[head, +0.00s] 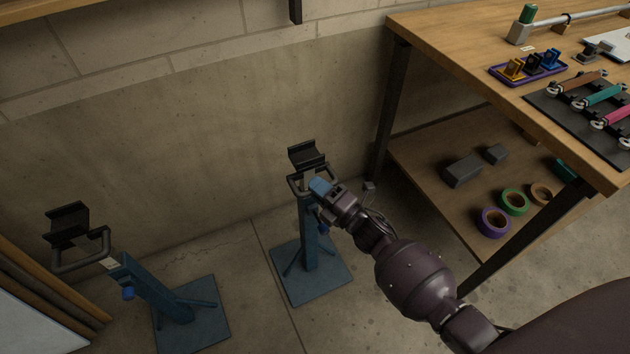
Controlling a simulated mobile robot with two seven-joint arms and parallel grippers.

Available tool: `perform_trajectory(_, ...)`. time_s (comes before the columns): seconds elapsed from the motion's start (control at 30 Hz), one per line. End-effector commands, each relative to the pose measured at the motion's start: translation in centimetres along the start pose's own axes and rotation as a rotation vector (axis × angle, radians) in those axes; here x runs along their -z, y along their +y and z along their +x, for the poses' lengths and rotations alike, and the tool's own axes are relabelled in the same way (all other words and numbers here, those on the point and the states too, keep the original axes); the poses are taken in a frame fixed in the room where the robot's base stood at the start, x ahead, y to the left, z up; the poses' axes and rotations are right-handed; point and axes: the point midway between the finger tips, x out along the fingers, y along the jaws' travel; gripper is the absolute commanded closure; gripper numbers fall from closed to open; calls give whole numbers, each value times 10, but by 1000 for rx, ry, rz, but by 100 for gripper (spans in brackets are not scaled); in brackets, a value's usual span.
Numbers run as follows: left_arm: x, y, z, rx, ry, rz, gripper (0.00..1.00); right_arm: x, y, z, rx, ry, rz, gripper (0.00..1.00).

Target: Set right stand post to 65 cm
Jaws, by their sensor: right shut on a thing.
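The right stand (309,240) is a blue post on a square blue base plate, with a black cradle (308,157) on top. A dark loop handle (293,186) sits just under the cradle, and a blue knob (323,229) is on the post's side. My right gripper (322,188) comes in from the right and is shut at the right side of this handle. The fingers hide the exact grip. The left stand (151,287) is similar, with its own black cradle (69,223), handle (82,258) and blue knob (128,293). My left gripper is out of view.
A wooden workbench (440,45) with a lower shelf (430,175) stands at the right. Tape rolls (494,222) and grey blocks (463,171) lie on the shelf. A wall is behind the stands. Boards (40,285) lean at the left. The floor between the stands is clear.

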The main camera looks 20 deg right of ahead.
Motion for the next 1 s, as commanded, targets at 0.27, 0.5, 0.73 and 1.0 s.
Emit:
perform_trajectory(0.27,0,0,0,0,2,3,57,0,-6,-3,11,-2,2,100)
perform_trajectory(0.5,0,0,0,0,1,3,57,1,-7,-3,12,-2,2,65)
perform_trajectory(0.73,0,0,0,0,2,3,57,0,-5,-2,7,-1,1,58)
perform_trajectory(1.0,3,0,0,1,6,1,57,0,-4,-15,7,-2,1,58)
